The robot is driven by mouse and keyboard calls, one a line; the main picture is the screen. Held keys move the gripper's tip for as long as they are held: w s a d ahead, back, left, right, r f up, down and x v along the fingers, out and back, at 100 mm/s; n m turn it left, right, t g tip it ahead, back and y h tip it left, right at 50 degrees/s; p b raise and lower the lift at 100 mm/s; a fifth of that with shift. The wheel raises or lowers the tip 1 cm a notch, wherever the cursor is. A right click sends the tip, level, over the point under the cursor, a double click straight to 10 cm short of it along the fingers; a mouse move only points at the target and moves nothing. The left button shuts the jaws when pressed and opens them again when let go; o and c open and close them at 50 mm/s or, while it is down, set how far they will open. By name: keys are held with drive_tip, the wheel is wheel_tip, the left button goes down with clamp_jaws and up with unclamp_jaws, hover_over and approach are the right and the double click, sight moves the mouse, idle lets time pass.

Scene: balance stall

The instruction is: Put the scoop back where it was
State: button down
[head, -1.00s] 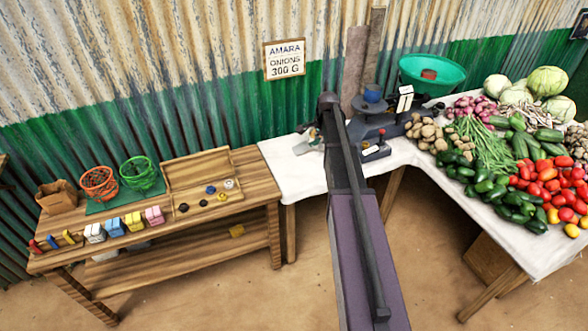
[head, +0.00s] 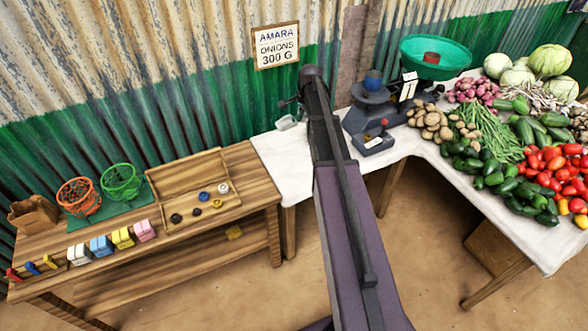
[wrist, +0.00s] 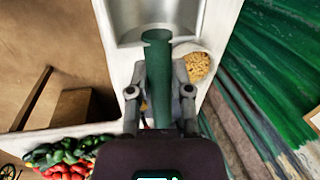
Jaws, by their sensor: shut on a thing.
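The scoop has a green handle (wrist: 158,85) and a shiny metal pan (wrist: 172,18), both in the wrist view. My gripper (wrist: 160,92) is shut on the green handle, with a finger on each side, and the pan points away from it. The pan shows over or on the white table top; I cannot tell whether it touches. In the head view my arm hides most of the gripper, and a small pale piece, perhaps the scoop's pan (head: 287,122), shows just left of the arm's end near the wall.
A white bowl of yellowish bits (wrist: 197,66) is right of the handle. The scale (head: 372,105) with its green pan (head: 433,57) stands right of my arm, beside potatoes (head: 430,123) and other vegetables. The wooden table (head: 240,165) is left. The corrugated wall (head: 210,105) is close behind.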

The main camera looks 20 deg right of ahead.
drive_tip(key=shift+w, duration=0.5)
drive_tip(key=s+d+f+b, duration=0.1)
drive_tip(key=s+f+b, duration=0.7)
drive_tip(key=f+b, duration=0.3)
drive_tip(key=s+d+f+m+b, duration=0.1)
drive_tip(key=s+f+b, duration=0.7)
drive_tip(key=f+b, duration=0.4)
drive_tip(key=shift+s+d+f+b, duration=0.2)
drive_tip(key=shift+d+f+b, duration=0.1)
drive_tip(key=shift+d, duration=0.1)
drive_tip(key=w, duration=0.5)
drive_tip(key=w+d+f+b, duration=0.1)
drive_tip(key=w, duration=0.4)
drive_tip(key=w+d, duration=0.1)
drive_tip(key=w, duration=0.5)
drive_tip(key=shift+f, duration=0.25)
drive_tip(key=shift+b, duration=0.35)
